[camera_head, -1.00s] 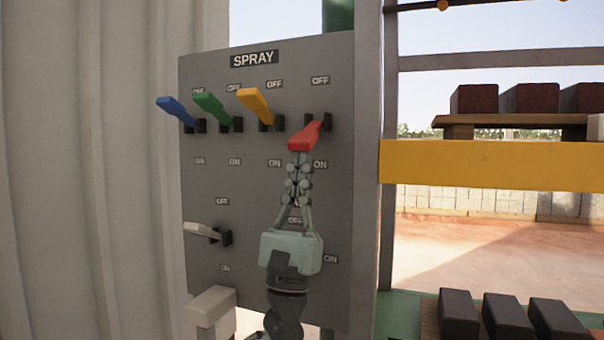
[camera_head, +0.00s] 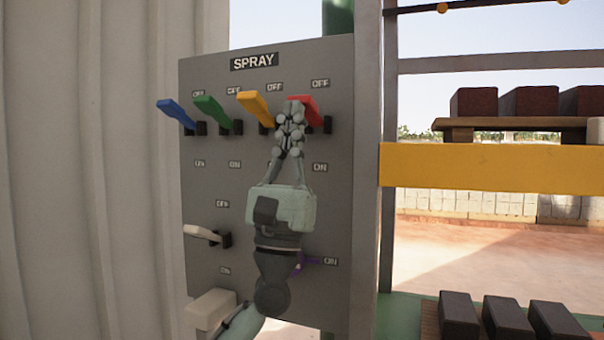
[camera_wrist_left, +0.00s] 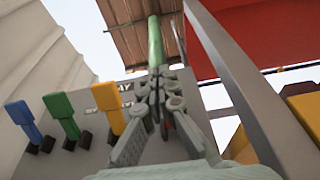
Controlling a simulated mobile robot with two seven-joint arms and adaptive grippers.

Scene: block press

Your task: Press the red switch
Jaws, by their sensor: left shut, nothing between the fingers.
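The red switch (camera_head: 311,109) is the rightmost lever in the top row of the grey panel (camera_head: 335,220). Its lever slants upward, toward the OFF label above it. My left gripper (camera_head: 293,107) is shut and empty, with its fingertips in front of the left part of the red lever. The fingers hide part of it, and I cannot tell whether they touch it. In the left wrist view the closed fingers (camera_wrist_left: 160,76) point up the panel and largely hide the red switch. My right gripper is not in view.
Blue (camera_head: 175,110), green (camera_head: 211,107) and yellow (camera_head: 254,104) levers stand left of the red one, all slanting up. A white lever (camera_head: 202,232) is lower left, and a purple one (camera_head: 302,262) shows behind my arm. A grey post (camera_head: 386,240) stands right of the panel.

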